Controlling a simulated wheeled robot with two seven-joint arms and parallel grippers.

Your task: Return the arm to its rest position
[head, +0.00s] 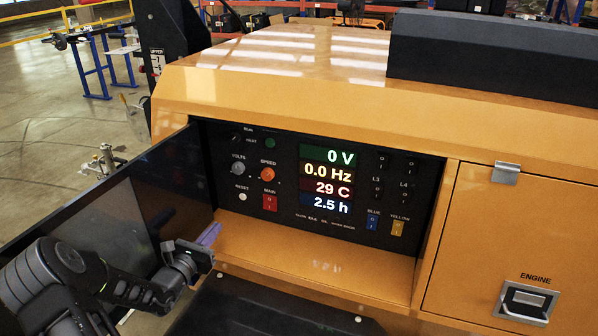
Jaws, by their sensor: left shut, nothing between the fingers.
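My left gripper (209,236) is in front of the lower left part of the panel recess, near the open black door. Its fingers are shut with nothing between them, and it is apart from the knobs and switches. My left arm comes in from the lower left corner. The control panel (340,223) is dark, with lit readouts (327,181) of 0 V, 0.0 Hz, 29 C and 2.5 h. A red MAIN switch (270,202), a blue switch (373,222) and a yellow switch (397,228) show on it. My right gripper is not in view.
The open black door (110,205) stands to the left of the recess. The orange housing (300,85) surrounds the panel. A closed ENGINE door (510,230) with a latch (525,303) is at the right. Blue stands (95,70) are far behind on the open floor.

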